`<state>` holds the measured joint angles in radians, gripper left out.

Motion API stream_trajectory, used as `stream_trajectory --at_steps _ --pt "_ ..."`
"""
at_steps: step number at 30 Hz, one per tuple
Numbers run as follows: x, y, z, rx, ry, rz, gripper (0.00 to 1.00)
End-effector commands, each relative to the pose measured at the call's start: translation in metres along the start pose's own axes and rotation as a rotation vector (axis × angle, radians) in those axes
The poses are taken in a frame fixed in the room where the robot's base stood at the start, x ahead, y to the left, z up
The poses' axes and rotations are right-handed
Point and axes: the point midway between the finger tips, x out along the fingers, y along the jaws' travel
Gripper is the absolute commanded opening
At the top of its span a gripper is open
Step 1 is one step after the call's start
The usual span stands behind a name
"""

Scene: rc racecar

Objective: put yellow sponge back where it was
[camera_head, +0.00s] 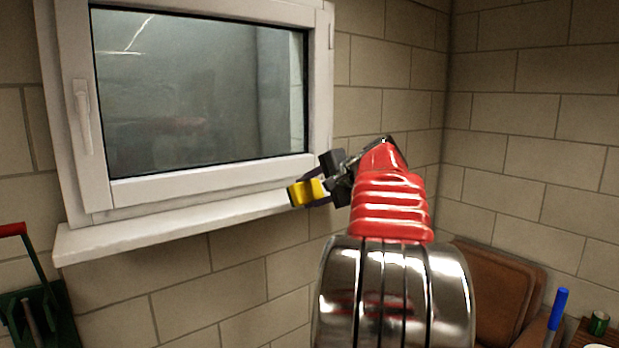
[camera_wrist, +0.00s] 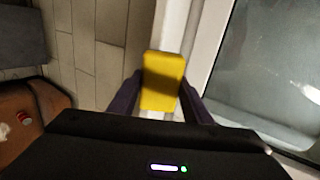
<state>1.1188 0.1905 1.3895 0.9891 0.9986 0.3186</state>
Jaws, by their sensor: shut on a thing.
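The yellow sponge (camera_head: 306,192) is a small block held between the fingers of my gripper (camera_head: 318,190). In the head view it is at the right end of the white windowsill (camera_head: 170,226), overlapping its edge in the picture. In the wrist view the sponge (camera_wrist: 163,81) sits between the two dark fingers of my gripper (camera_wrist: 158,100), with the pale sill strip behind it. My gripper is shut on the sponge. I cannot tell whether the sponge touches the sill. The sill's visible top is bare.
A closed white-framed window (camera_head: 200,90) with a handle (camera_head: 84,115) stands above the sill. A brown chair (camera_head: 505,290), a blue marker-like object (camera_head: 557,310) and a green can (camera_head: 598,323) are at lower right. A green object with a red handle (camera_head: 35,290) is at lower left.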

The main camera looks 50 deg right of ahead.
Motion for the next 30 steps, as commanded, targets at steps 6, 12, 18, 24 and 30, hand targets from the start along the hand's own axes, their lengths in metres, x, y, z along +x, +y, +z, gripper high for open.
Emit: stream_trajectory --at_steps 6,12,18,24,30 --pt "0.044 0.048 -0.009 -0.034 -0.066 0.127 0.27" --pt "0.097 0.099 -0.004 -0.075 -0.119 0.242 0.27" --pt "0.149 0.155 0.009 -0.126 -0.174 0.347 0.27" --pt "0.204 0.220 0.031 -0.208 -0.251 0.465 0.27" --pt "0.254 0.292 0.063 -0.328 -0.345 0.584 0.27"
